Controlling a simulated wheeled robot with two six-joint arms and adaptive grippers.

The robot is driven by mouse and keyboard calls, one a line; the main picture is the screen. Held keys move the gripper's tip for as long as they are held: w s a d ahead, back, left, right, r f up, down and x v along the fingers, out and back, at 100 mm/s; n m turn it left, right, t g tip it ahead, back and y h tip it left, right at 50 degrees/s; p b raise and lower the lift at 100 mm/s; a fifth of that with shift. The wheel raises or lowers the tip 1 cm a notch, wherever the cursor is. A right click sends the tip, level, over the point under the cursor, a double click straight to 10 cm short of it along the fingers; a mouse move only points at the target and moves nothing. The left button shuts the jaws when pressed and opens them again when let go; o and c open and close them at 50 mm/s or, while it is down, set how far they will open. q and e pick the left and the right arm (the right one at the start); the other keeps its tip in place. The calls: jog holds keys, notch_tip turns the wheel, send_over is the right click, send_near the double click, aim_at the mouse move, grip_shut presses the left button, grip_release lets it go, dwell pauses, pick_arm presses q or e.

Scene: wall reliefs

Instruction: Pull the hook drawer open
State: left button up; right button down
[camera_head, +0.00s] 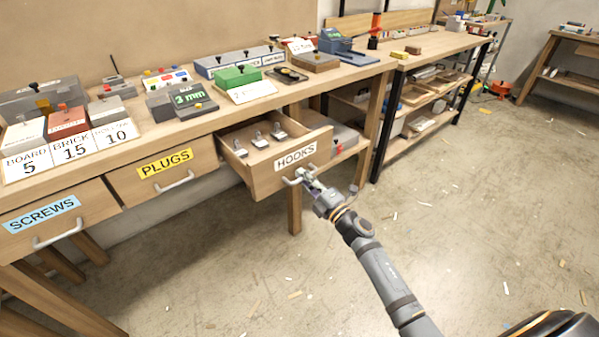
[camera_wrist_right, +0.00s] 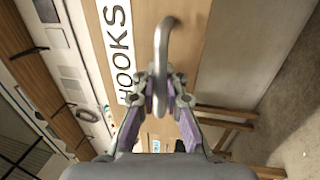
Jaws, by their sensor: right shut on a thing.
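The hook drawer (camera_head: 270,178), with a white HOOKS label, stands pulled out from the workbench. Several metal hooks (camera_head: 260,141) on small blocks show inside it. My right gripper (camera_head: 307,178) is at the drawer's front, shut on its metal handle (camera_head: 293,181). In the right wrist view, the fingers (camera_wrist_right: 160,95) close around the curved handle (camera_wrist_right: 160,45), and the HOOKS label (camera_wrist_right: 118,45) lies to the left of it. My left gripper is not in view.
The PLUGS drawer (camera_head: 190,164) and the SCREWS drawer (camera_head: 75,236) sit to the left and look shut. Blocks and labelled boards stand on the workbench top (camera_head: 150,128). A shelved bench (camera_head: 425,45) stands behind. The floor (camera_head: 470,220) in front is open, with scattered wood chips.

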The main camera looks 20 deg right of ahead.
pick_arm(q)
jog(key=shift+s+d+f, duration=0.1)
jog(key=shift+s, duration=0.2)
pick_arm(e)
jog(key=shift+s+d+f, duration=0.15)
jog(key=shift+s+d, duration=0.05)
jog(key=shift+s, duration=0.4)
jog(key=c, duration=1.4)
grip_release()
jog(key=shift+c, duration=0.2)
jog(key=v, duration=1.2)
